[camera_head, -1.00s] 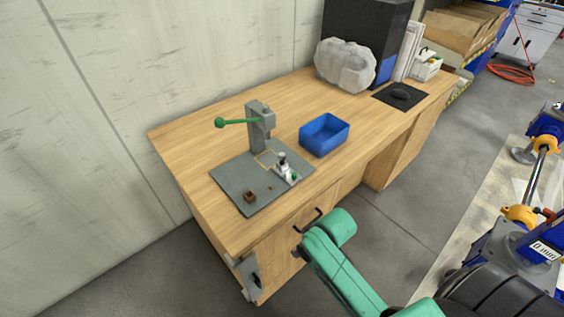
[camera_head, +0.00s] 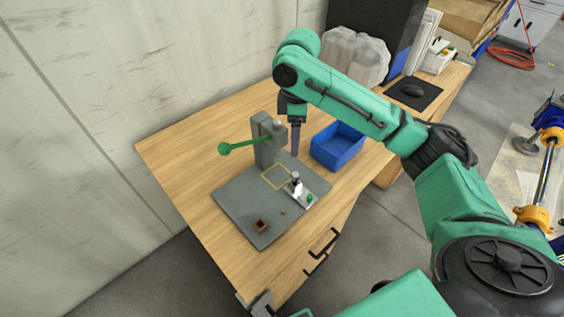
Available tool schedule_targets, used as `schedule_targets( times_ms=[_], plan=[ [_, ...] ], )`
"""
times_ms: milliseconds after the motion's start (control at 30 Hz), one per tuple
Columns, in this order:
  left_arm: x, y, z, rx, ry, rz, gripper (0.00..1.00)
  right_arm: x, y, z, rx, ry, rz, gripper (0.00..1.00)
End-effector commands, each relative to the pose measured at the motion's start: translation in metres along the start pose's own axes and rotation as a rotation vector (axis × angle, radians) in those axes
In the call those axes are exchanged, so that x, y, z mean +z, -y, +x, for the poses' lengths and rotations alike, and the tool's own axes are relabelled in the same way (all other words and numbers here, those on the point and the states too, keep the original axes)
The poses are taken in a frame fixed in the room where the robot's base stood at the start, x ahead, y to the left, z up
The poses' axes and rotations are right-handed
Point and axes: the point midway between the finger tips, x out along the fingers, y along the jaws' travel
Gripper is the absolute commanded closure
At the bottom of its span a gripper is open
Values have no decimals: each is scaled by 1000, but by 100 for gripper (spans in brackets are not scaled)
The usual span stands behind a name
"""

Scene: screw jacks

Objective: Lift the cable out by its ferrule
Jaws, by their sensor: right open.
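My right gripper (camera_head: 295,142) points down beside the arbor press, between it and the blue bin; it is small and dark here, and I see nothing held in it. A small silver-and-white fixture (camera_head: 299,191) with a dark top and a green knob sits on the grey mat (camera_head: 240,205), in front of the gripper. I cannot make out a cable or a ferrule; they are too small or hidden. My left gripper is not in view.
The grey press (camera_head: 263,140) with its green-knobbed lever (camera_head: 224,148) stands on the mat's back edge. A blue bin (camera_head: 338,146) is to the right. A small brown block (camera_head: 262,225) sits on the mat's front. The left of the wooden bench (camera_head: 185,150) is clear.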

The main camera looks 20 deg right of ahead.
Motion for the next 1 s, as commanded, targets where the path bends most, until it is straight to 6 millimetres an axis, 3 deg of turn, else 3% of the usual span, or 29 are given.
schedule_targets(
  times_ms=[100,167,400,467,567,767,1000],
  plan=[
    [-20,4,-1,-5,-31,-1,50,4,-1,6,-6,7,1,40],
    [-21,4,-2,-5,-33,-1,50,4,0,19,-7,7,1,40],
    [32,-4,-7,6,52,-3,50,3,0,78,-4,4,2,40],
    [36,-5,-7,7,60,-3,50,3,0,86,-4,4,1,40],
    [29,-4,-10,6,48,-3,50,3,0,98,-3,4,0,40],
    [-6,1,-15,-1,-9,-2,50,5,1,135,-3,3,1,40],
    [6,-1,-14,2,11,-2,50,4,0,143,0,2,-1,40]
  ],
)
